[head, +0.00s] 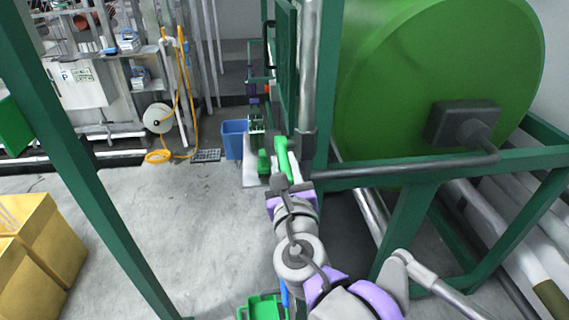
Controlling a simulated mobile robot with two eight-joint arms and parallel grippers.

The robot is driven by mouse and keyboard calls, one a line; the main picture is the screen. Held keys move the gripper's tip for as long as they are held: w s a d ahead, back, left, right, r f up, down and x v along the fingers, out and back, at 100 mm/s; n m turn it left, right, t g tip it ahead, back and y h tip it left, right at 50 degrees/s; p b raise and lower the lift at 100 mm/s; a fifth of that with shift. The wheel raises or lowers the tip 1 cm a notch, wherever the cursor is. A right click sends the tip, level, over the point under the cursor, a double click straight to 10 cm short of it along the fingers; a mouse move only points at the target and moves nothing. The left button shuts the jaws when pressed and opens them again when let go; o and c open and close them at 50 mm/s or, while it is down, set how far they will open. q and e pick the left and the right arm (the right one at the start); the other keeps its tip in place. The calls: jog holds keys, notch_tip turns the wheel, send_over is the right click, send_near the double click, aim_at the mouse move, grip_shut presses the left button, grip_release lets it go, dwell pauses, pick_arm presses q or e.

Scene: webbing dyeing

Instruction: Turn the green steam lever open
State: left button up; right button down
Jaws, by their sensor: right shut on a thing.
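The green steam lever (283,155) is a bright green bar in the middle of the head view, beside the silver vertical pipe. It stands close to upright in the picture, leaning slightly left at its top. My right arm reaches up from the bottom. Its gripper (280,183) is at the lower end of the lever and is shut on it. The gripper's own body hides the fingertips and the place of contact. My left gripper is not in view.
A large green drum (430,90) in a dark green frame stands right of the arm. A silver pipe (309,70) rises beside the lever. A blue bin (234,139) stands behind. Yellow boxes (40,235) are at left. The grey floor between is clear.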

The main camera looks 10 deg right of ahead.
aim_at(284, 158)
jog(key=shift+w+r+g+b, duration=0.1)
jog(key=shift+r+g+b, duration=0.65)
jog(key=shift+g+b, duration=0.5)
jog(key=shift+w+r+g+b, duration=0.15)
jog(key=shift+r+g+b, duration=0.15)
jog(key=shift+r+g, duration=0.35)
jog(key=shift+w+r+g, duration=0.15)
jog(key=shift+r+g, duration=0.15)
jog(key=shift+g, duration=0.5)
jog(key=shift+w+r+g, duration=0.3)
jog(key=shift+r+g, duration=0.2)
jog(key=shift+g, duration=0.3)
